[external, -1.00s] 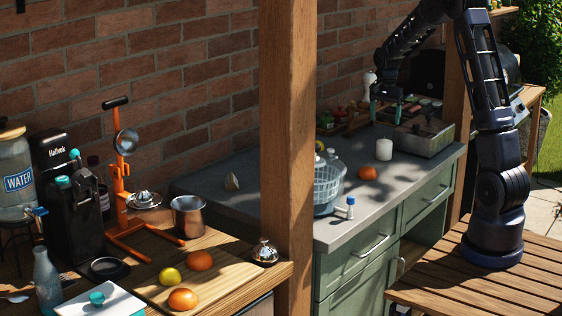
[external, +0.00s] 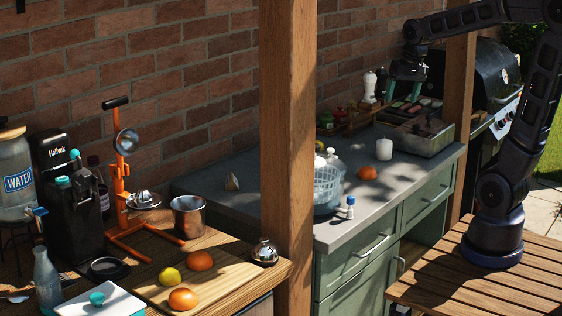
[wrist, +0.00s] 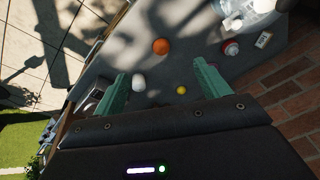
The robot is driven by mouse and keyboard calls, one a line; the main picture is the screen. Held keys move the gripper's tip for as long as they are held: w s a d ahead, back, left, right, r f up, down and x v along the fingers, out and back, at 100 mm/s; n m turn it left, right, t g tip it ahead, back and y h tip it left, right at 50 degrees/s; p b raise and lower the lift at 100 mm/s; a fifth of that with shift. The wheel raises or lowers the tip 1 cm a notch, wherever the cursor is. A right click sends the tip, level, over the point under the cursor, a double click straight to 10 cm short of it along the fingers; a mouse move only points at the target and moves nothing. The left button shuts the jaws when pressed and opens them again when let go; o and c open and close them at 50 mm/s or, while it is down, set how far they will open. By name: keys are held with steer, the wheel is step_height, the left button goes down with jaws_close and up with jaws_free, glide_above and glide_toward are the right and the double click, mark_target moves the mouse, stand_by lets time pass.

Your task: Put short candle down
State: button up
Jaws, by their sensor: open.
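The short white candle (external: 384,149) stands upright on the grey counter, behind the orange and in front of the metal tray. In the wrist view the candle (wrist: 138,81) is a small white shape just inside the left finger. My gripper (external: 404,98) is open and empty, with teal fingers pointing down. In the external view it is raised behind and above the candle, over the tray area, and apart from the candle. The wrist view shows bare space between the fingertips (wrist: 160,70).
An orange (external: 366,173) lies near the candle. A clear basin (external: 326,193) and a small blue-capped bottle (external: 350,208) stand further left. The metal tray (external: 432,145), a pepper mill (external: 369,87) and a wooden post (external: 287,150) also bear on movement.

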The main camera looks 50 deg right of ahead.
steer(key=s+a+n+t, duration=0.1)
steer(key=s+a+n, duration=0.2)
steer(key=s, duration=0.4)
steer(key=s+a+n, duration=0.3)
steer(key=s+a, duration=0.1)
steer(key=s, duration=0.3)
steer(key=shift+s+a+f+t, duration=0.25)
steer(key=shift+s+a+t, duration=0.05)
steer(key=shift+s+t, duration=0.1)
stand_by(0.4)
